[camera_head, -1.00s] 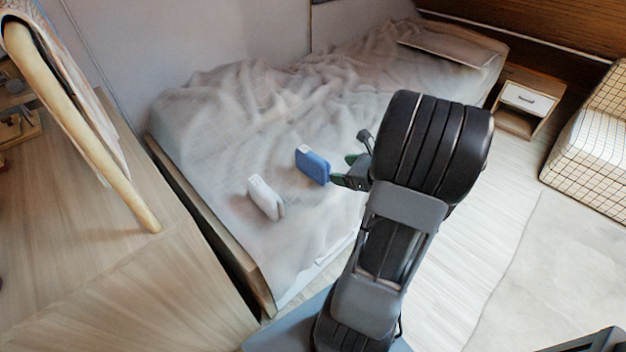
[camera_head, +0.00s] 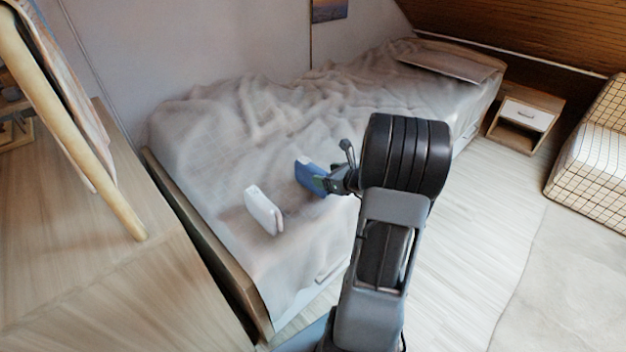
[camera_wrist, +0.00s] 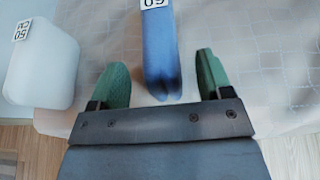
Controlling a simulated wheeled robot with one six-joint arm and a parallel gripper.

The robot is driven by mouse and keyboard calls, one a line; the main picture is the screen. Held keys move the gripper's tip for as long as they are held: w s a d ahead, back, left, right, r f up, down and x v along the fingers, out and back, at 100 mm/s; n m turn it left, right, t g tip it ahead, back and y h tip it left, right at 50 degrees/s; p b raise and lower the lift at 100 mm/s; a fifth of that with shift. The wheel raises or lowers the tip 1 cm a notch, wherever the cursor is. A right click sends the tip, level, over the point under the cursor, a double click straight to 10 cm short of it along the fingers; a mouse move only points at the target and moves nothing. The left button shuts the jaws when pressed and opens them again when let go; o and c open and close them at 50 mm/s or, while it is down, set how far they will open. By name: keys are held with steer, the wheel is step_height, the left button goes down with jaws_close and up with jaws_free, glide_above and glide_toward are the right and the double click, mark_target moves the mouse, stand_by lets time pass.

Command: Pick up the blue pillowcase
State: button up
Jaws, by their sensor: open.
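The blue pillowcase (camera_head: 311,177) is a folded blue block with a white label, on the bed near its front edge. In the wrist view the blue pillowcase (camera_wrist: 161,52) lies between the two green fingertips of my gripper (camera_wrist: 161,83), with a gap on each side. In the head view my gripper (camera_head: 325,181) reaches it from the right and covers part of it. My gripper is open and holds nothing.
A white folded block (camera_head: 263,210) with a label stands left of the blue one on the bed (camera_head: 200,140); it also shows in the wrist view (camera_wrist: 42,65). A wooden surface (camera_head: 90,270) is at left. A nightstand (camera_head: 524,110) stands at the back right.

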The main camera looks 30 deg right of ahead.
steer(key=shift+b+x, duration=0.3)
steer(key=shift+x, duration=1.15)
steer(key=shift+c, duration=0.4)
steer(key=c, duration=0.9)
steer(key=shift+c, duration=0.4)
steer(key=shift+r, duration=0.2)
